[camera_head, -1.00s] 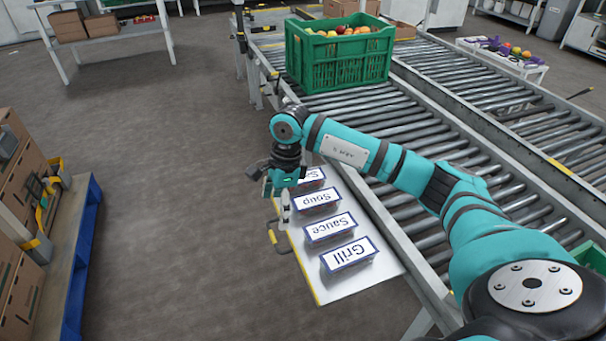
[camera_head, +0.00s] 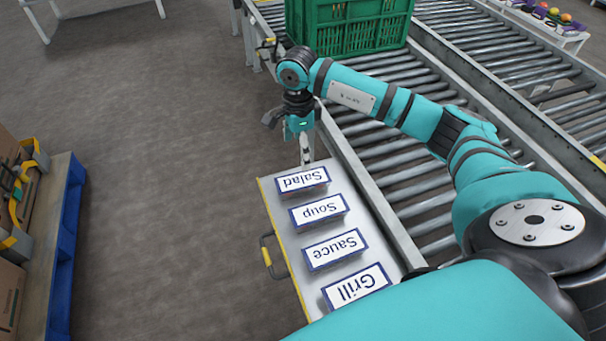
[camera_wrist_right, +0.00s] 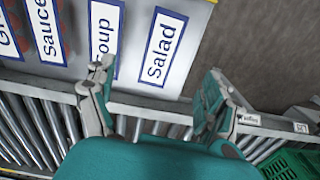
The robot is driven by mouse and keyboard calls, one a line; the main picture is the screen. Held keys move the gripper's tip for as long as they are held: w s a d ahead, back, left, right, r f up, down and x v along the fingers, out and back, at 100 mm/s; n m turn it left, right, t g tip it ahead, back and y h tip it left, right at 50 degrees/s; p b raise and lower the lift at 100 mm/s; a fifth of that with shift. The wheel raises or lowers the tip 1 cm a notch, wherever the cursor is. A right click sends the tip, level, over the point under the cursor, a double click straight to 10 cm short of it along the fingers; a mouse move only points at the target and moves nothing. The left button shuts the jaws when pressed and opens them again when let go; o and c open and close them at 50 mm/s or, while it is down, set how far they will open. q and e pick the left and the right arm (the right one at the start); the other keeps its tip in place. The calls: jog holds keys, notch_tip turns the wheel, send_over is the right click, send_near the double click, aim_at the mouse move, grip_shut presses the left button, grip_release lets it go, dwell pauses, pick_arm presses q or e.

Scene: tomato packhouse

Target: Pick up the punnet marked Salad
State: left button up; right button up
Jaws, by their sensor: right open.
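My left gripper is not in view.
Punnets marked Soup (camera_head: 319,212), Sauce (camera_head: 336,249) and Grill (camera_head: 357,287) follow nearer along the shelf (camera_head: 284,240). A roller conveyor (camera_head: 400,184) runs beside it, with a green crate (camera_head: 348,32) on it. A blue pallet (camera_head: 66,250) stands at left; floor between is clear.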

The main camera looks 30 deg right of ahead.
send_over(299, 180)
jog(key=f, duration=0.5)
jog(key=f+b, duration=0.1)
jog(key=f, duration=0.1)
jog(key=shift+s+f, duration=0.25)
notch_tip(299, 180, down, 5)
jog(key=shift+w+a+f+b, duration=0.1)
jog(key=shift+w+f+b, duration=0.1)
jog(key=shift+b, duration=0.25)
jog(key=shift+f, duration=0.55)
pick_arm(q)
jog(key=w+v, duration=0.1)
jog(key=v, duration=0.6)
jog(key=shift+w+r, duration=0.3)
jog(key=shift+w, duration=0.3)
pick_arm(e)
jog(key=c, duration=1.3)
jog(key=shift+r, duration=0.1)
jog(key=shift+c, duration=0.2)
